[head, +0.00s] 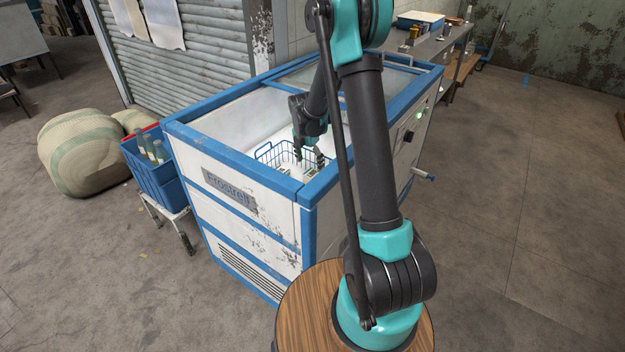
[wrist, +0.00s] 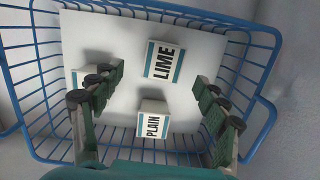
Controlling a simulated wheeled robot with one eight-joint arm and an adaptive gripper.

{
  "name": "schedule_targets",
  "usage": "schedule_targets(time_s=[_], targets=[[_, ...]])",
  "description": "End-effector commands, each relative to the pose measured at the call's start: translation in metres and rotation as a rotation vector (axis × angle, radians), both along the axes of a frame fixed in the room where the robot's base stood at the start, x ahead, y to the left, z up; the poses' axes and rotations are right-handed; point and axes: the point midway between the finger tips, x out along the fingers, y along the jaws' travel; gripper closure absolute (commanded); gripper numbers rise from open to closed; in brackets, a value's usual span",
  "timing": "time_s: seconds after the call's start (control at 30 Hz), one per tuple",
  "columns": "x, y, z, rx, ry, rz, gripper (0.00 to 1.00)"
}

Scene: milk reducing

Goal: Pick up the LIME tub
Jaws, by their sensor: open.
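The LIME tub (wrist: 163,61) is a white tub with teal bands and black lettering, on a white surface inside a blue wire basket (wrist: 270,62). In the wrist view it is in the upper middle, ahead of my gripper (wrist: 160,78). My gripper is open and empty, its two fingers reaching into the basket on either side. A PLAIN tub (wrist: 153,122) sits between the fingers, nearer than the LIME tub. In the head view my gripper (head: 309,156) is down in the freezer at the basket (head: 275,152); the tubs there are too small to read.
Another white tub (wrist: 80,78) is partly hidden behind the left finger. The basket's wire walls surround the tubs. The chest freezer (head: 235,150) has raised blue rims around its opening.

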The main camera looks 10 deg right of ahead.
Motion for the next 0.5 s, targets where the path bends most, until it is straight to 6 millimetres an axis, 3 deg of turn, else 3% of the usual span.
schedule_targets(time_s=[0.1, 0.37, 0.5], targets=[[0.002, -0.002, -0.016, 0.0, 0.0, 0.0, 0.26], [0.002, -0.004, -0.032, 0.0, 0.0, 0.0, 0.26], [0.001, -0.008, -0.051, 0.0, 0.0, 0.0, 0.26]])
